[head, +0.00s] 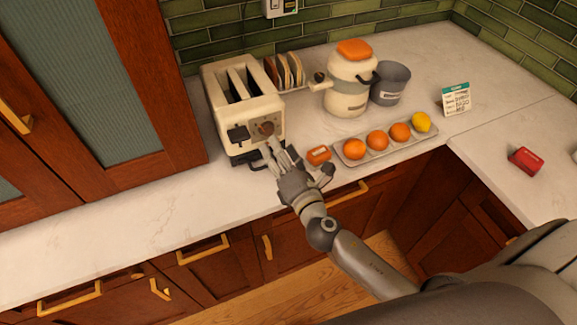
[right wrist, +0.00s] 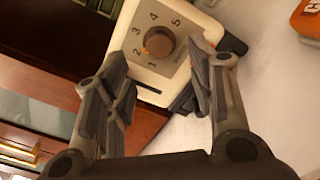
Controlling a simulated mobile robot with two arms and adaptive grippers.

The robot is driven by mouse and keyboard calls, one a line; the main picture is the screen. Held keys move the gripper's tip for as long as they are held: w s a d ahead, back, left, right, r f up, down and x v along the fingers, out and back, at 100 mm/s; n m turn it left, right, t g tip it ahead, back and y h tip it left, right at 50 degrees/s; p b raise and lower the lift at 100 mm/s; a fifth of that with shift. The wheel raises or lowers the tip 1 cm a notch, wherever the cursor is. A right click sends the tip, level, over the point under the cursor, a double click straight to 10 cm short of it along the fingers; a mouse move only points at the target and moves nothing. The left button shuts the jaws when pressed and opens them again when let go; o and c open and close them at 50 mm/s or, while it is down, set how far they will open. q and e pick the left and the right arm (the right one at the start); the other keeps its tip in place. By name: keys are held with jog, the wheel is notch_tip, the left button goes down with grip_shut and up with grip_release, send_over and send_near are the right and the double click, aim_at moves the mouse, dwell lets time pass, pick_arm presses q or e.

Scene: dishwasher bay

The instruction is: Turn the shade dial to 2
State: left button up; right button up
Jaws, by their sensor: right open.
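The cream toaster (head: 247,104) stands on the counter against the tiled wall. Its brown shade dial (head: 264,129) is on the front panel; it also shows in the right wrist view (right wrist: 159,43), with the numbers 1 to 5 around it. An orange mark on the dial's rim sits on the side by the 2. My right gripper (head: 277,156) is in front of the panel. In the right wrist view its open fingers (right wrist: 165,78) lie left and right of the dial; I cannot tell whether they touch it. My left gripper is not in view.
An orange box (head: 318,154) lies right of my right gripper. The counter (head: 130,225) at left is clear.

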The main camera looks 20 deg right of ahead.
jog(key=s, duration=0.5)
jog(key=shift+s, duration=0.4)
